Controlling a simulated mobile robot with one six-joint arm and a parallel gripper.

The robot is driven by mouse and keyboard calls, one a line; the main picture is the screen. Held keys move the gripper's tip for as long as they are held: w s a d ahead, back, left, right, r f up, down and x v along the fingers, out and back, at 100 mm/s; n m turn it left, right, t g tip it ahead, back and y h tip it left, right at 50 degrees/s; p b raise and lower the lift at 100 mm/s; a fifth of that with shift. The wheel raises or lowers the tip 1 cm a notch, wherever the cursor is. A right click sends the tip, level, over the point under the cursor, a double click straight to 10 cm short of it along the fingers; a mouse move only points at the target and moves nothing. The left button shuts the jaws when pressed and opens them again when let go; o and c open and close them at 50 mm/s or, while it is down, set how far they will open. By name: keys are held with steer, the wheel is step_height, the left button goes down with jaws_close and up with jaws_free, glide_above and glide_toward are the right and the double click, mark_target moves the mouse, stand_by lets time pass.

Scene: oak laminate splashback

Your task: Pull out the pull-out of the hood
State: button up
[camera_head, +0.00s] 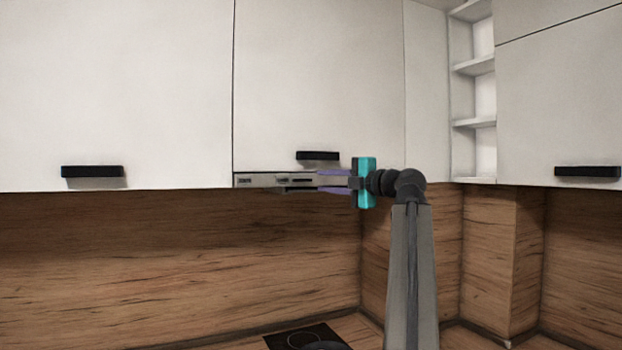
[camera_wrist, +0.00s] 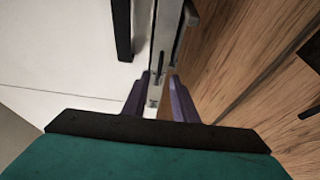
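The hood's pull-out (camera_head: 262,181) is a thin grey metal front with small controls, under the white upper cabinet, and looks flush with it. In the wrist view the hood's grey edge (camera_wrist: 164,42) runs up from between my fingers, with a dark lip on its right. My gripper (camera_head: 319,181) has purple fingers and a teal body. It is at the right end of the pull-out, with one finger above the other. In the wrist view my gripper (camera_wrist: 161,76) has its fingers apart, with a gap beside the right one. Contact cannot be told.
A black cabinet handle (camera_head: 318,156) sits just above my fingers and also shows in the wrist view (camera_wrist: 122,28). The wood splashback (camera_head: 180,260) lies below and behind. A dark cooktop (camera_head: 300,337) is below. Open shelves (camera_head: 474,124) stand to the right.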

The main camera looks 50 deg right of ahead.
mark_target(305, 180)
steer(key=shift+w+p, duration=1)
steer(key=shift+w, duration=2.55)
jaws_close()
